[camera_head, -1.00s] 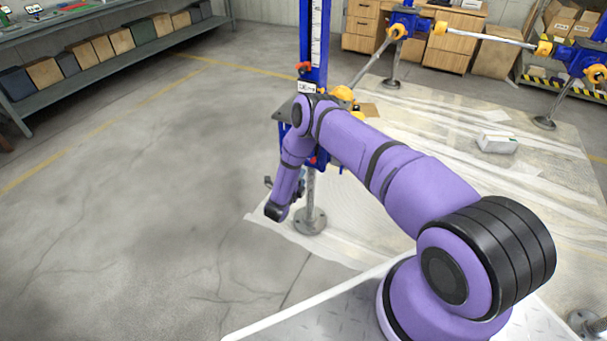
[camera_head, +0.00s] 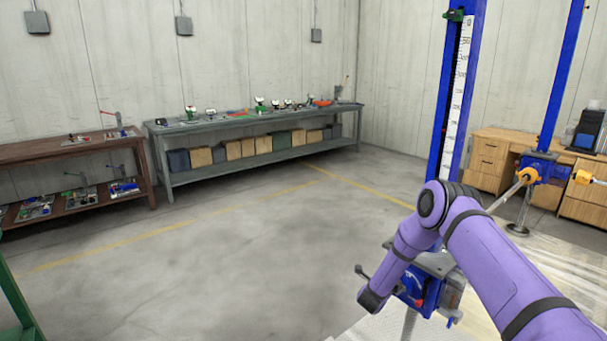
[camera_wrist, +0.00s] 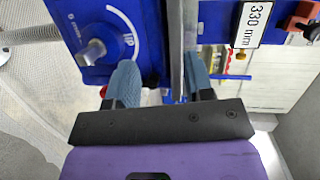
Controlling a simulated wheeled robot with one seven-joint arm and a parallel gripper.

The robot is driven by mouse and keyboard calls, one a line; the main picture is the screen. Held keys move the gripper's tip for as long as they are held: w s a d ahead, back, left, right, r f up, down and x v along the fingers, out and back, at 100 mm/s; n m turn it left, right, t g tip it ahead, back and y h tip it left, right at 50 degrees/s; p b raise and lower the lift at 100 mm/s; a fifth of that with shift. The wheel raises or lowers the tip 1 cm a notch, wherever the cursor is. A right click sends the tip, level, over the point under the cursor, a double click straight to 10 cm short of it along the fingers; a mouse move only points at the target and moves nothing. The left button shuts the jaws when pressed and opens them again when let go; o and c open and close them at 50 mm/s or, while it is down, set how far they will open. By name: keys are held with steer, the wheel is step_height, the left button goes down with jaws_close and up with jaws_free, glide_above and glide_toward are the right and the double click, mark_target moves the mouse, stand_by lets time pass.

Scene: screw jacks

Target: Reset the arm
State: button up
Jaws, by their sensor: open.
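A blue screw jack (camera_head: 416,287) with a grey top plate (camera_head: 434,263) stands at the lower right in the head view, partly behind my purple arm. In the wrist view its blue housing (camera_wrist: 88,22) with a shaft end (camera_wrist: 93,52) is close at the upper left. My gripper (camera_wrist: 160,75) shows two blue-grey fingers spread apart. A grey vertical bar (camera_wrist: 176,45) shows in the gap, and I cannot tell whether the fingers touch it. In the head view I cannot make out the gripper's fingers.
A tall blue post with a white scale (camera_head: 461,95) rises behind my arm. Another blue jack (camera_head: 543,170) with yellow couplings stands at the right, near a wooden desk (camera_head: 490,165). Workbenches (camera_head: 250,122) line the back wall. The floor (camera_head: 240,265) at left is clear.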

steer(key=w+a+r+n+t+y, duration=0.1)
steer(key=w+a+r+n+y, duration=0.2)
steer(key=r, duration=0.9)
steer(key=a+r+n+y, duration=0.1)
steer(key=r+n+y, duration=0.25)
steer(key=r, duration=0.85)
steer(key=s+a+r+n+g+y, duration=0.15)
steer(key=s+r+n, duration=0.3)
steer(key=r, duration=0.45)
steer(key=s+a+r+n+y, duration=0.1)
steer(key=s+r+n+y, duration=0.15)
steer(key=s+r, duration=0.5)
steer(key=s+r+n+g, duration=0.25)
steer(key=s+r, duration=0.35)
steer(key=s, duration=0.3)
steer(key=s+r+n+g, duration=0.1)
steer(key=s+r+n, duration=0.35)
steer(key=s, duration=0.55)
steer(key=s+d+n+g, duration=0.1)
steer(key=s+d+n, duration=0.1)
steer(key=s, duration=1)
steer(key=s+d+n+g, duration=0.2)
steer(key=s, duration=1.1)
steer(key=shift+s+d+f+n+g, duration=0.15)
steer(key=shift+d+f+n+g, duration=0.1)
steer(key=shift+n+g, duration=0.1)
